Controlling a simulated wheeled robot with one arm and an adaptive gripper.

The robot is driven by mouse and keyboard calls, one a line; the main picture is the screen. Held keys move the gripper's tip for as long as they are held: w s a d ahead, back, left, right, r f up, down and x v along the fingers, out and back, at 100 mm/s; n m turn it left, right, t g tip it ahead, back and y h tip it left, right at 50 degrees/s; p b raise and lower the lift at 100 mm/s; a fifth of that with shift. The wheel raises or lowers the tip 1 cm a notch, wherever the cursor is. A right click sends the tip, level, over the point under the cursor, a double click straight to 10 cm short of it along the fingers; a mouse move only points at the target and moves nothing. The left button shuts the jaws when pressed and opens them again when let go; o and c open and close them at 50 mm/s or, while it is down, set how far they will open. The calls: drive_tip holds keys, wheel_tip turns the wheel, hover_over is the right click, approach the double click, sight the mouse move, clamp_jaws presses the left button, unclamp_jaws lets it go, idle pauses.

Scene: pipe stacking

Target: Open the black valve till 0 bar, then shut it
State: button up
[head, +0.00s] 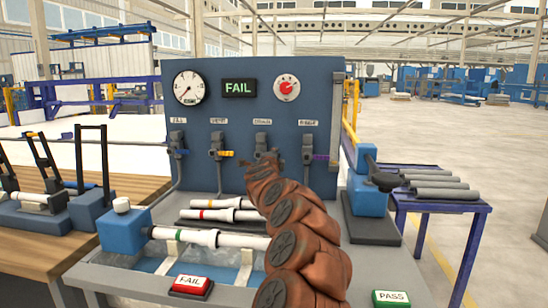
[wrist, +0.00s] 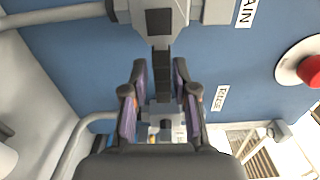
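The black valve's lever (wrist: 161,78) extends from the grey valve body (wrist: 160,20) under the partly visible DRAIN label in the wrist view. My gripper (wrist: 159,72) has its two fingers apart, one on each side of the lever, with small gaps showing. In the head view my gripper (head: 266,158) is at the third valve and hides most of it, below its label (head: 262,122). The pressure gauge (head: 188,88) is at the panel's upper left. Its needle points to the lower left; the exact reading is too small to tell.
The blue panel (head: 240,62) also carries a FAIL display (head: 239,88), a red knob (head: 287,87), a yellow-handled valve (head: 220,153) and a purple-handled valve (head: 316,157). White pipes (head: 182,235) lie below. Red FAIL (head: 191,285) and green PASS (head: 391,298) buttons are in front.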

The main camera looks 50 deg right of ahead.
drive_tip(key=shift+o, duration=0.7)
drive_tip(key=shift+r, duration=0.1)
drive_tip(key=v, duration=1.2)
idle(0.4)
